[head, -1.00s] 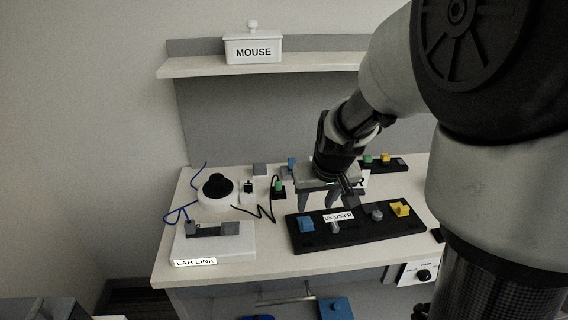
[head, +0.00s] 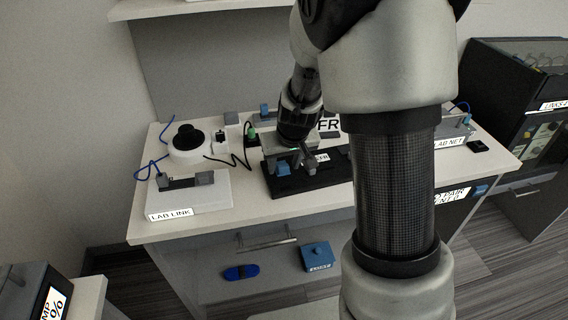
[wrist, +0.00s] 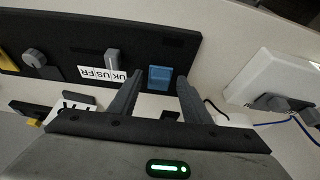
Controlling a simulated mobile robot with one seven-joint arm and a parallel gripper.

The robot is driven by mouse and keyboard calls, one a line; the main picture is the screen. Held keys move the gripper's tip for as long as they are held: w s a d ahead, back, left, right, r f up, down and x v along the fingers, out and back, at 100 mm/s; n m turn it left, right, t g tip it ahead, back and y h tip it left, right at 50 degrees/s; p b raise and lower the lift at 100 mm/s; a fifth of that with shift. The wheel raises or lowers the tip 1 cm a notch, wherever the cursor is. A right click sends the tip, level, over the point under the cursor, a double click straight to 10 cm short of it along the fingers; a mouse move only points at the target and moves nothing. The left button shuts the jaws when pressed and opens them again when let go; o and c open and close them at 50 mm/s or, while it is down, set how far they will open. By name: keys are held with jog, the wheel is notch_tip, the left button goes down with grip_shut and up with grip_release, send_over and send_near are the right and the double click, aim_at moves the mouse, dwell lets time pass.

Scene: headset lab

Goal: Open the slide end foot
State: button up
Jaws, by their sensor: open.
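A long black board (head: 292,187) labelled UK US FR lies on the white bench. A blue block (head: 283,169) sits at its left end; the wrist view shows it too (wrist: 160,79). I cannot tell for certain which part is the slide end foot. My gripper (head: 291,167) points down over that end, open and empty. In the wrist view my gripper (wrist: 160,84) has its fingertips on either side of the blue block in the picture; contact is not visible. A grey upright tab (wrist: 112,58), a grey knob (wrist: 35,58) and a yellow block (wrist: 8,62) also sit on the board.
A white LAB LINK base (head: 190,196) with a grey fixture stands at the left. Behind it are a round white device with a black top (head: 188,140) and loose cables. A LAB NET unit (head: 450,138) stands at the right. My arm hides the board's right part.

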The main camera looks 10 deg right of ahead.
jog(key=c, duration=1.1)
jog(key=shift+o, duration=0.2)
jog(key=r+g+p, duration=0.1)
jog(key=p, duration=0.3)
jog(key=shift+w+r, duration=0.2)
jog(key=g+p, duration=0.1)
jog(key=p, duration=0.2)
jog(key=shift+w+r+g+p, duration=0.3)
jog(key=shift+w+r+p, duration=0.05)
jog(key=shift+p, duration=0.05)
jog(key=w+g+p, duration=0.1)
jog(key=g+p, duration=0.1)
jog(key=p, duration=0.1)
jog(key=shift+w+r+p, duration=0.1)
jog(key=shift+r+p, duration=0.05)
jog(key=shift+p, duration=0.2)
jog(key=shift+w+a+r+g+h+p, duration=0.15)
jog(key=shift+w+g+p, duration=0.35)
jog(key=shift+g, duration=0.35)
jog(key=shift+w+f+g+h+p, duration=0.15)
jog(key=shift+w+g+p, duration=0.2)
jog(key=shift+g+p, duration=0.4)
jog(key=shift+r, duration=0.1)
jog(key=o, duration=1.1)
jog(key=shift+c, duration=0.2)
jog(key=shift+r, duration=0.1)
